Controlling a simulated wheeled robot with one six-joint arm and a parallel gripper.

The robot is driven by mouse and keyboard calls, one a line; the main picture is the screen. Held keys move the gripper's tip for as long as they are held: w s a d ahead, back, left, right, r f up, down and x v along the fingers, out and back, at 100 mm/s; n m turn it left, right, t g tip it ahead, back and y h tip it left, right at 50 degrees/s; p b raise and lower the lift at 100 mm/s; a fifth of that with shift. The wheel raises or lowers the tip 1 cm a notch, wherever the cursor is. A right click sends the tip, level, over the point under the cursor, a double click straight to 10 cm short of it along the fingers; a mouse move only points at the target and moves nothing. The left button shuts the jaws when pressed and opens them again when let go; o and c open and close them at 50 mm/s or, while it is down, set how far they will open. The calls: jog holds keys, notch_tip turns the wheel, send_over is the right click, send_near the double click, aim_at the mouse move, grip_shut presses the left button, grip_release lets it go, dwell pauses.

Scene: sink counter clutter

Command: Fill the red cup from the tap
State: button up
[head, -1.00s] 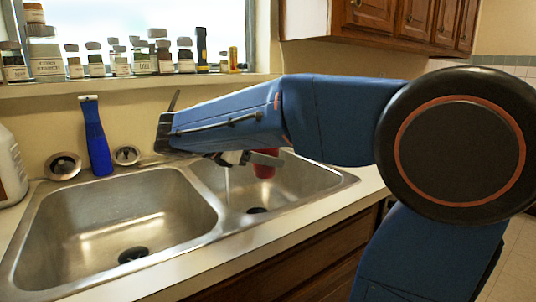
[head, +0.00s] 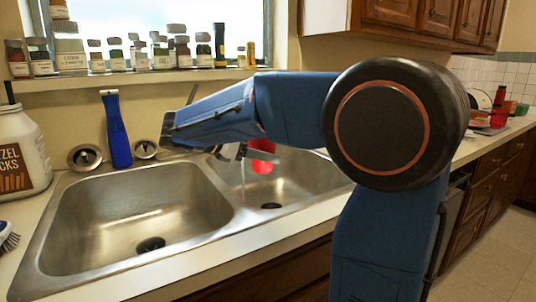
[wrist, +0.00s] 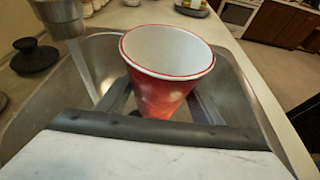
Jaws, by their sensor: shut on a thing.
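The red cup (head: 262,157) is upright above the right basin, partly behind my arm in the head view. In the wrist view the red cup (wrist: 165,90) shows a white inside with no water seen in it. My gripper (wrist: 162,103) is shut on it, one finger on each side. The tap (wrist: 62,18) is at the upper left of the wrist view, and a thin water stream (wrist: 84,68) falls from it. The stream passes left of the cup, apart from its rim. In the head view the stream (head: 243,175) also falls left of the cup.
The double sink (head: 130,215) has an empty-looking left basin. Small jars (head: 140,55) line the sill. More clutter (head: 495,112) sits on the far right counter.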

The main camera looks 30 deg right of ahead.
jog(key=w+a+f, duration=0.2)
jog(key=w, duration=0.6)
jog(key=shift+w+a, duration=0.2)
jog(key=shift+a, duration=0.1)
jog(key=shift+s+f, duration=0.1)
dwell(6.6)
